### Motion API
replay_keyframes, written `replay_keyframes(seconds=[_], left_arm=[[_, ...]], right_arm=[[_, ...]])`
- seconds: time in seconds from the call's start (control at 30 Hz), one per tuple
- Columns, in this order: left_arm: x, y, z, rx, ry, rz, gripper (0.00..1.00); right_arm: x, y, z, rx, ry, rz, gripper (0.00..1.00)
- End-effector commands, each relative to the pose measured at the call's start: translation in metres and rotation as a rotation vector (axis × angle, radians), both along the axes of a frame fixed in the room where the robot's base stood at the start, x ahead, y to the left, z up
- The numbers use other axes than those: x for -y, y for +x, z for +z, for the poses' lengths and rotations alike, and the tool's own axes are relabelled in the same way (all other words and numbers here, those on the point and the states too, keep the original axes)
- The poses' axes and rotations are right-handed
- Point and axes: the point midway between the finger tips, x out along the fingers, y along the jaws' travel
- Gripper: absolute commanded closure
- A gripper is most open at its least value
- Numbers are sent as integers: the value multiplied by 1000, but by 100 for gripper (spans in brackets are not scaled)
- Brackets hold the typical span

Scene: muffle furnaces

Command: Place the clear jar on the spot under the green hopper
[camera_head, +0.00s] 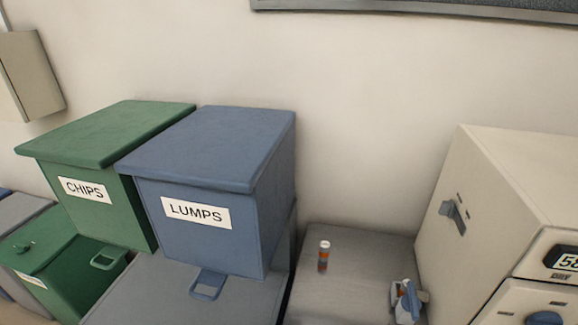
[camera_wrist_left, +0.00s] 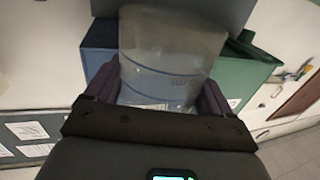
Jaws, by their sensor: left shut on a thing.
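The green hopper (camera_head: 95,165), labelled CHIPS, stands at the left in the head view. A green loop-shaped handle (camera_head: 108,258) shows low at its front. The spot under this hopper cannot be made out. In the left wrist view, my left gripper (camera_wrist_left: 158,90) is shut on the clear jar (camera_wrist_left: 170,65), a see-through vessel with dark line markings. Blue and green surfaces show behind the jar. Neither gripper nor the jar is in the head view, and my right gripper is in no view.
A blue hopper (camera_head: 215,185) labelled LUMPS stands right beside the green one, with a blue loop handle (camera_head: 207,285) below. A cream furnace (camera_head: 500,215) stands at the right. A small orange-banded tube (camera_head: 324,257) and a blue-and-white object (camera_head: 407,300) are on the grey surface (camera_head: 350,285).

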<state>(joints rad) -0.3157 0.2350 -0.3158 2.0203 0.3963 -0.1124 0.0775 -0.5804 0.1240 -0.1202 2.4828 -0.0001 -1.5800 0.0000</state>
Motion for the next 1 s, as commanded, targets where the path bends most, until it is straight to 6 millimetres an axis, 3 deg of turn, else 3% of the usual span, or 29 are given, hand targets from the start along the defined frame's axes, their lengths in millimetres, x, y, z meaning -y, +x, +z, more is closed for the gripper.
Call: replay_keyframes(seconds=[0.03, 0.17, 0.57, 1.0], left_arm=[[3, -4, 21, 4, -3, -8, 47], [9, -7, 61, 8, -2, -23, 47], [8, -8, 128, -1, 1, -19, 47], [8, -14, 219, -2, 1, -18, 47]], right_arm=[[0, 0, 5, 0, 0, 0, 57], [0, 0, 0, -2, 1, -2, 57], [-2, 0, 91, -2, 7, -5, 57], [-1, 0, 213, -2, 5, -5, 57]])
